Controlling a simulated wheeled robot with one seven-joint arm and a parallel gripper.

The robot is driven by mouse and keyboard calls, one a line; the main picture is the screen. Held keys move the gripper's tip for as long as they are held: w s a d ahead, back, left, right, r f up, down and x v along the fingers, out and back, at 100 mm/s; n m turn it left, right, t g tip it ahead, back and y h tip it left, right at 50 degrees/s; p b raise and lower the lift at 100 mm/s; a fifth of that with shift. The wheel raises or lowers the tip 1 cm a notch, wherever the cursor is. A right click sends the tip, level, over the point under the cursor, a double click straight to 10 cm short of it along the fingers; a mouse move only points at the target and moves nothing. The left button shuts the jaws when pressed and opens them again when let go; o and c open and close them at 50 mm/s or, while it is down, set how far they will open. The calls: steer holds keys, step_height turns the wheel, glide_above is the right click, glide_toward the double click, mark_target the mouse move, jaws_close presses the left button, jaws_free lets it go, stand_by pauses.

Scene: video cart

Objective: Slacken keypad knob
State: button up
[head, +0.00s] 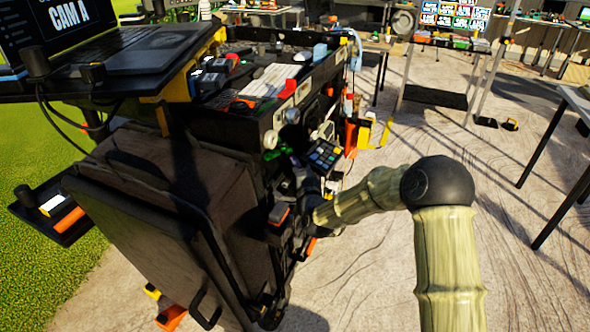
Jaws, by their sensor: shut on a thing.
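The keypad (325,155), a small dark panel with several coloured keys, is mounted on the near right side of the black video cart (235,120). My gripper (297,163) is a dark shape at the end of my pale arm, close against the cart side just left of and below the keypad. It is shut on what appears to be the keypad knob. The knob itself is hidden by the dark fingers and shadow, so I cannot tell its turn or how loose it is.
A laptop (95,40) stands on the cart's upper shelf. A large brown case (150,190) hangs at the cart's near end. Green and white knobs (271,140) stick out left of my gripper. Paved ground at right is open; a table (575,100) stands at the right edge.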

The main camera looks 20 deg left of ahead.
steer(key=o, duration=1)
steer(key=shift+s, duration=0.15)
steer(key=v, duration=1.7)
steer(key=shift+p, duration=0.4)
steer(key=shift+d, duration=0.15)
